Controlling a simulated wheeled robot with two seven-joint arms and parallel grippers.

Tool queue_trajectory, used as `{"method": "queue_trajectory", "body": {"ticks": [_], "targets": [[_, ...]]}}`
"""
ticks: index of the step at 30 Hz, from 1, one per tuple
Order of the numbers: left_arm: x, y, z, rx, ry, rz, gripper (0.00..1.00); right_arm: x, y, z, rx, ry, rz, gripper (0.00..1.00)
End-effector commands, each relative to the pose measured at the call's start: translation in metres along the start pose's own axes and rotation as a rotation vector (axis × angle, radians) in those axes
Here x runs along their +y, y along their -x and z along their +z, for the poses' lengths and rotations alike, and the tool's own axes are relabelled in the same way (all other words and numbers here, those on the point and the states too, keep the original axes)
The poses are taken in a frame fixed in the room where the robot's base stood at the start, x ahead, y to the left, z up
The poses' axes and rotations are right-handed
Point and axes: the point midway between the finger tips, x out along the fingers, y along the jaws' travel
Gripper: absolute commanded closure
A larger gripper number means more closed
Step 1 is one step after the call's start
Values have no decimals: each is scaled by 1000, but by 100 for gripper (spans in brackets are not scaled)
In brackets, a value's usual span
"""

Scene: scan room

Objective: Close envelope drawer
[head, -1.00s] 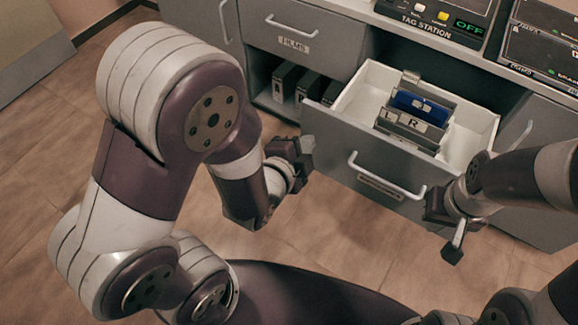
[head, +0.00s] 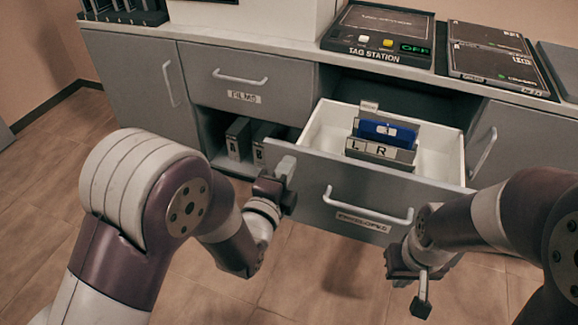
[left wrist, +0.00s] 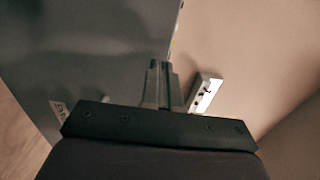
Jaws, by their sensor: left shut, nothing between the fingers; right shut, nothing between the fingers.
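The envelope drawer (head: 310,190) stands pulled out of the grey cabinet in the head view, with a bar handle and a label on its front. Inside it stands a small rack marked L and R (head: 381,151) with a blue item (head: 388,131) in it. My left gripper (head: 287,170) is shut and empty at the left end of the drawer front; I cannot tell whether it touches. In the left wrist view its shut fingers (left wrist: 160,85) show beside a grey panel. My right gripper (head: 421,305) is shut and empty, below and in front of the drawer's right part.
A closed films drawer (head: 240,75) is at the left, above a shelf with black binders (head: 238,138). The tag station (head: 379,32), reading OFF, and flat dark panels (head: 496,52) lie on the counter. Open floor lies in front of the cabinet.

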Motion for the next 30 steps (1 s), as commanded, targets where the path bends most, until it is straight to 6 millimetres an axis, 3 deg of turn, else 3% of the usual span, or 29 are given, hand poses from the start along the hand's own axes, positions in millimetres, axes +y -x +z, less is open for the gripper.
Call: {"method": "queue_trajectory", "body": {"ticks": [6, 22, 30], "targets": [[1, -17, 0, -1, 0, 1, 100, 0, -6, 1, 0, 0, 0, 100], [0, -24, 0, -1, 0, 0, 100, 0, -6, 1, 0, 0, 0, 100], [0, -56, 0, -1, 0, -1, 100, 0, -8, 1, 0, 0, 0, 100]]}}
